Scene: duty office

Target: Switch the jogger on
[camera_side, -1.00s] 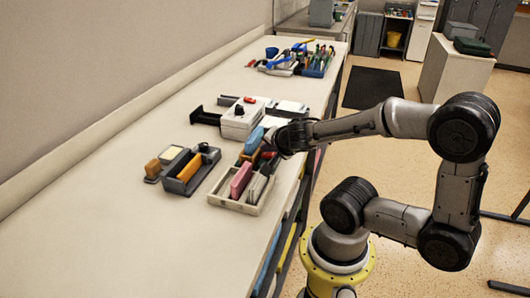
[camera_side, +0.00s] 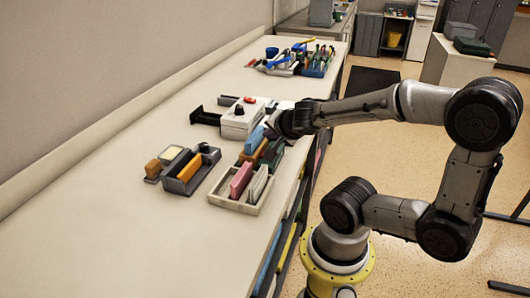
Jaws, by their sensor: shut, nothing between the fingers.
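A white box-shaped machine (camera_side: 238,127), which looks like the jogger, stands on the long bench. It has a black knob (camera_side: 239,110) on top and a red button (camera_side: 249,100) towards its back. A dark bar sticks out from its left side. My gripper (camera_side: 270,133) is shut and empty, just right of the machine's front and above the back end of a tray. Its fingertips are small and dark here, and I cannot tell whether they touch anything. My gripper hides part of the machine's right side.
A pale tray (camera_side: 232,205) with pink, blue, tan and dark green blocks lies in front of the machine. A dark grey holder (camera_side: 190,186) with an orange block is to its left. Tools and a blue cup (camera_side: 272,53) lie farther back. The bench's near left is clear.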

